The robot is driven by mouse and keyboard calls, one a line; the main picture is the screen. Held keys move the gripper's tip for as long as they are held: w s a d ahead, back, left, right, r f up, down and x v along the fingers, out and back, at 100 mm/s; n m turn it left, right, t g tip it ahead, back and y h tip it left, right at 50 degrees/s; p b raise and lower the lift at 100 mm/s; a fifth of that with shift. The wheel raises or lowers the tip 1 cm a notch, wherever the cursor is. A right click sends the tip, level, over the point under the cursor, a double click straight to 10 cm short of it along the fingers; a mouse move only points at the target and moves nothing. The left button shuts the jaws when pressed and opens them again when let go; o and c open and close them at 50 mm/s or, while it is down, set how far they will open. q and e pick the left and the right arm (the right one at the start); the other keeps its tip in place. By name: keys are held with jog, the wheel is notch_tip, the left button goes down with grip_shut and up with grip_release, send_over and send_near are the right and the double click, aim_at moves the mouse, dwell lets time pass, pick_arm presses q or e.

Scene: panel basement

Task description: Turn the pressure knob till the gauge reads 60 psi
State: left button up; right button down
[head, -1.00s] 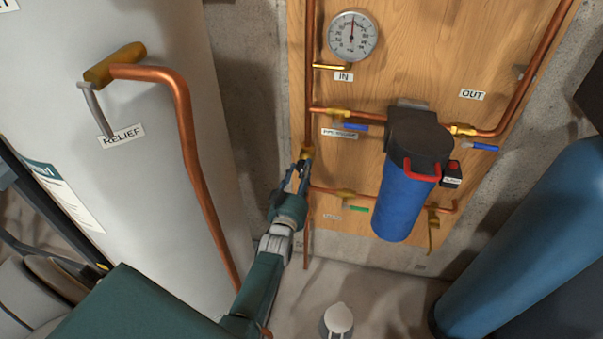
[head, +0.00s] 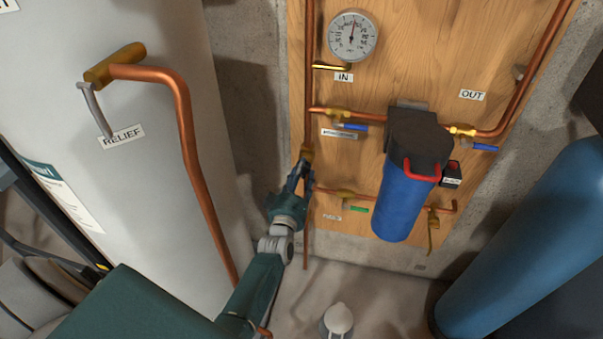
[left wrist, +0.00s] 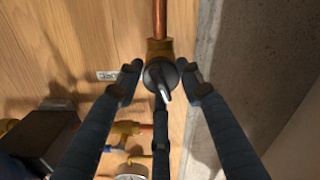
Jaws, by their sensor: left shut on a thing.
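The round white pressure gauge (head: 352,37) sits high on the wooden panel in the head view. Its needle points almost straight up; the digits are too small to read surely. My left gripper (head: 303,171) is at the brass fitting (head: 307,152) on the left copper pipe. In the left wrist view a dark round knob with a pale pointer (left wrist: 161,78) sits on the brass body (left wrist: 160,51). In the head view the gripper hides the knob. My right gripper is not in view.
A blue filter housing (head: 402,200) with a black head hangs right of my gripper, among copper pipes and small valves. A white tank with a RELIEF pipe (head: 187,130) stands left. A blue cylinder (head: 530,240) stands at lower right.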

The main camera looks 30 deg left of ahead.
pick_arm(q)
jog(key=shift+s+d+f+n, duration=0.1)
jog(key=shift+f+n, duration=0.15)
jog(key=shift+n, duration=0.75)
jog(key=shift+f, duration=0.1)
jog(key=o, duration=1.1)
jog(key=shift+o, duration=0.3)
jog(key=shift+r, duration=0.2)
jog(key=v, duration=1.2)
jog(key=shift+f, duration=0.1)
